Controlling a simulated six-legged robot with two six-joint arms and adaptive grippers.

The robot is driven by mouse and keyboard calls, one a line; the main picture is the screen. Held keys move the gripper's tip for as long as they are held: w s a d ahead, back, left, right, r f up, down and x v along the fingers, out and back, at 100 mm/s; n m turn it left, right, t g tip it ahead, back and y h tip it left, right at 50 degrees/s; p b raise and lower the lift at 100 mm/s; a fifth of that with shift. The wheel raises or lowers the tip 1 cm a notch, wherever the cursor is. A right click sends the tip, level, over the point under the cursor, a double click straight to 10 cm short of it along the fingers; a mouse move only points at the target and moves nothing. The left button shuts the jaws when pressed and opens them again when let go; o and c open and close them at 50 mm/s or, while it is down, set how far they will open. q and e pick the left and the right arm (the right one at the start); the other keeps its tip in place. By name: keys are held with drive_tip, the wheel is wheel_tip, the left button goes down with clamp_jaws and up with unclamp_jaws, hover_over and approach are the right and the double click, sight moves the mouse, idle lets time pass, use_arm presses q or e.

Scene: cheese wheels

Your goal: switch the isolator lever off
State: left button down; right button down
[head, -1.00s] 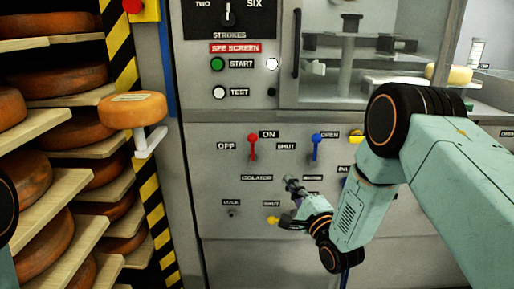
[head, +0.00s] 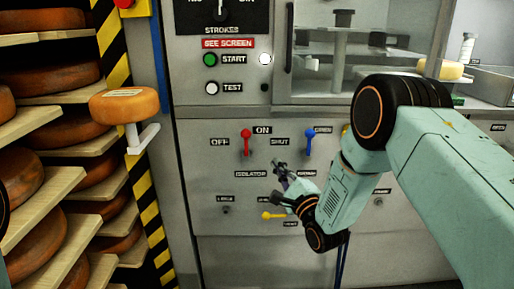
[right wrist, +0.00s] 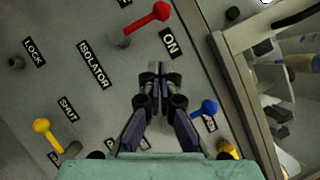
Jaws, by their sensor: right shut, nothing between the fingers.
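The isolator lever (head: 246,142) is red and sits on the grey panel, pointing up beside the ON label, with OFF to its left. In the right wrist view the red lever (right wrist: 150,18) shows at the top, its knob beside the ON label. My right gripper (head: 278,168) is below and to the right of the lever, apart from it. In the right wrist view its fingers (right wrist: 157,72) are together with nothing between them. My left gripper is out of view.
A blue lever (head: 309,142) stands to the right of the isolator, and a yellow lever (head: 272,215) is below. START (head: 210,59) and TEST (head: 212,88) buttons are above. At left, a cheese wheel (head: 124,106) rests on a bracket beside loaded shelves.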

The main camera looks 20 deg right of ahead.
sight(246, 145)
drive_tip(key=w+a+r+b, duration=0.2)
drive_tip(key=w+a+r, duration=0.1)
drive_tip(key=w, duration=0.5)
drive_tip(key=shift+w+a+r+b, duration=0.2)
drive_tip(key=shift+w+a+b, duration=0.1)
drive_tip(key=shift+b, duration=0.1)
drive_tip(key=shift+a, duration=0.1)
drive_tip(key=shift+a+r+n+p, duration=0.15)
drive_tip(key=shift+n+p, duration=0.25)
drive_tip(key=shift+p, duration=0.1)
